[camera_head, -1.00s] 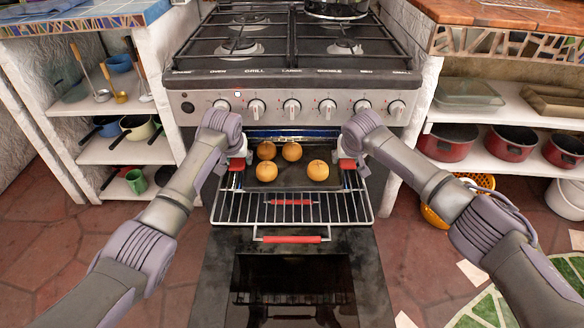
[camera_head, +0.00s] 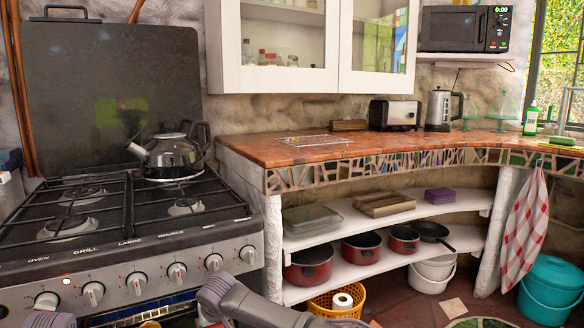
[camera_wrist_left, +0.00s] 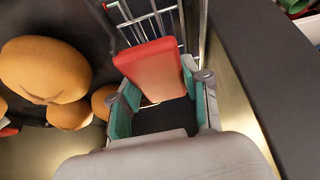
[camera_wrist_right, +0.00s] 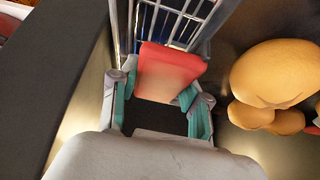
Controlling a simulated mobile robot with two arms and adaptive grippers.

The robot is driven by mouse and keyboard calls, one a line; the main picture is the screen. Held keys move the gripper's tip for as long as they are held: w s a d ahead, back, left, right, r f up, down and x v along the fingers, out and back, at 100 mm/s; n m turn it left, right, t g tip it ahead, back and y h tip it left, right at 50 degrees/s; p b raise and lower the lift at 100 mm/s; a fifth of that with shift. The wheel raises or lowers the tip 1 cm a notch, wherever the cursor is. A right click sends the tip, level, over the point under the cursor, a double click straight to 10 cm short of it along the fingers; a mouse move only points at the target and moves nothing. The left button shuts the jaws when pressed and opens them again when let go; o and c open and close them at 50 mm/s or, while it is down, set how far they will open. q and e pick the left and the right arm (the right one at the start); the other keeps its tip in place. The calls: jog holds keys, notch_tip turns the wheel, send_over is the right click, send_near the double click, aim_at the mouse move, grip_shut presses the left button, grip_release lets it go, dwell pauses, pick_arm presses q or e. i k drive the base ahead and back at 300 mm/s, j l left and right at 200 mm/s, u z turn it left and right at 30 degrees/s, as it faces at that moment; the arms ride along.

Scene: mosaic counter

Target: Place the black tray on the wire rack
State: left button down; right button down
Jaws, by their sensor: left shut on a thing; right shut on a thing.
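The black tray (camera_wrist_left: 75,22) carries several round golden-brown buns (camera_wrist_left: 45,70). My left gripper (camera_wrist_left: 160,98) is shut on one red tray handle (camera_wrist_left: 150,62). My right gripper (camera_wrist_right: 160,98) is shut on the other red handle (camera_wrist_right: 168,72); the tray also shows in the right wrist view (camera_wrist_right: 238,25). Oven rack bars (camera_wrist_left: 160,18) show just beyond the handles. A wire rack (camera_head: 308,140) lies flat and empty on the orange countertop, right of the stove. In the head view both grippers and most of the tray are out of frame; a bun peeks in at the bottom edge.
The stove (camera_head: 120,220) holds a black kettle (camera_head: 172,156) at its back right. A toaster (camera_head: 393,114) and an electric kettle (camera_head: 444,110) stand at the back of the counter (camera_head: 370,146). The counter around the wire rack is mostly clear. Red pots (camera_head: 308,265) sit on shelves below.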

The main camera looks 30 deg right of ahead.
aim_at(313, 140)
jog(key=k+l, duration=0.1)
jog(key=k, duration=0.2)
jog(key=k+l, duration=0.1)
jog(key=k, duration=0.2)
jog(key=l, duration=0.85)
jog(key=k+l, duration=0.1)
jog(key=l, duration=0.75)
jog(key=i+l, duration=0.45)
jog(key=l, duration=0.15)
jog(key=i+l+z, duration=0.1)
jog(key=i+l, duration=0.3)
jog(key=l, duration=0.25)
